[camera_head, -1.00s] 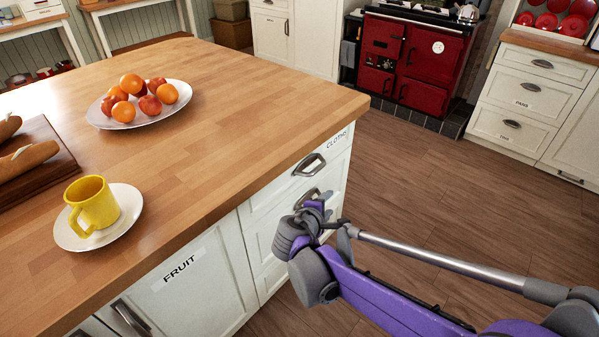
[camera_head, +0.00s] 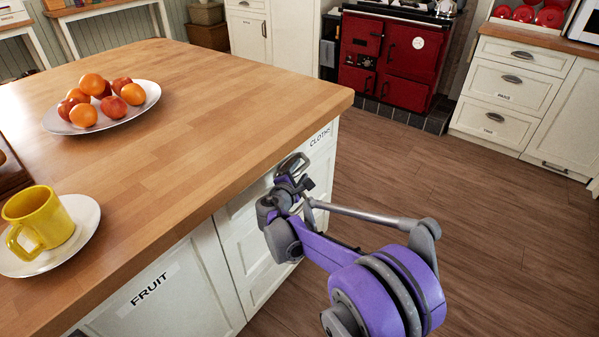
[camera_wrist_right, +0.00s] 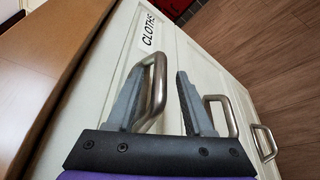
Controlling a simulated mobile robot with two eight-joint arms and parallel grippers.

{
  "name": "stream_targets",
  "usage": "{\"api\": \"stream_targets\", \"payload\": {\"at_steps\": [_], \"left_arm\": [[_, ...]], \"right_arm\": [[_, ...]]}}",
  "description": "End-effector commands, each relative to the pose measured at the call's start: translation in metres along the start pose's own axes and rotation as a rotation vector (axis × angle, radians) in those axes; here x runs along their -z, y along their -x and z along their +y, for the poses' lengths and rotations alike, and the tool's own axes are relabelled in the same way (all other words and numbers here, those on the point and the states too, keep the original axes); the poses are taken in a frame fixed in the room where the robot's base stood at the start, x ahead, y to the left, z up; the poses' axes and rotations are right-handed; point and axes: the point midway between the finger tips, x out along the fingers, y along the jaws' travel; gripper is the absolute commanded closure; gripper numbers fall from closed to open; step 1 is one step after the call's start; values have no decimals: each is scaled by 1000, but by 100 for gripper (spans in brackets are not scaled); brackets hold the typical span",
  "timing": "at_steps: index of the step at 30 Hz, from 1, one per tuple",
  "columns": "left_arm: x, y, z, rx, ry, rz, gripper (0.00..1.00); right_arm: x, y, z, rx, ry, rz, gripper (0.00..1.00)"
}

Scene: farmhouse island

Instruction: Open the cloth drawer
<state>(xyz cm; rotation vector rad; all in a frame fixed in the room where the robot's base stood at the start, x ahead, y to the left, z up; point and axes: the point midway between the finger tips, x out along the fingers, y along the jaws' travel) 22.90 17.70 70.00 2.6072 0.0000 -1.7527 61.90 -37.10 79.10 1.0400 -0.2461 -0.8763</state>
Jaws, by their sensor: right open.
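The cloth drawer (camera_head: 322,145) is the top drawer at the island's right end, with a "CLOTHS" label that also shows in the right wrist view (camera_wrist_right: 148,36). Its front looks flush with the island, so it appears closed. Its metal bar handle (camera_head: 292,163) is partly covered by my right gripper (camera_head: 293,183). In the right wrist view the right gripper (camera_wrist_right: 158,88) is open, and the cloth drawer's handle (camera_wrist_right: 160,78) shows between its two fingers, closer to the left one. I cannot tell whether a finger touches the handle. My left gripper is out of view.
Lower drawers with similar handles (camera_wrist_right: 222,115) sit below. The FRUIT door (camera_head: 160,300) is to the left. A fruit plate (camera_head: 140,106) and a yellow mug (camera_head: 38,218) on a saucer stand on the wooden top (camera_head: 210,110). The floor (camera_head: 450,220) to the right is clear.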

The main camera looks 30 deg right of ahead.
Motion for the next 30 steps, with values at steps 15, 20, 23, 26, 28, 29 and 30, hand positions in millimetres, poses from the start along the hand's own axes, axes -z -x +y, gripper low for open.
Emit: {"api": "stream_targets", "payload": {"at_steps": [15, 20, 23, 26, 28, 29, 30], "left_arm": [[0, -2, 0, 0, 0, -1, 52], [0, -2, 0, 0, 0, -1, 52], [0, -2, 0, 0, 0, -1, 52], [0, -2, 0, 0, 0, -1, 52], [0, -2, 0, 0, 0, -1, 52], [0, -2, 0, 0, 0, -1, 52], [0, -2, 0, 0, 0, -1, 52]], "right_arm": [[0, -9, 0, 0, -1, 1, 66], [0, -9, 0, 0, -1, 1, 95], [0, -9, 0, 0, -1, 1, 100], [0, -9, 0, 0, -1, 1, 100], [0, -9, 0, 0, -1, 1, 100], [0, -9, 0, 0, -1, 1, 100], [0, -9, 0, 0, -1, 1, 100]]}}
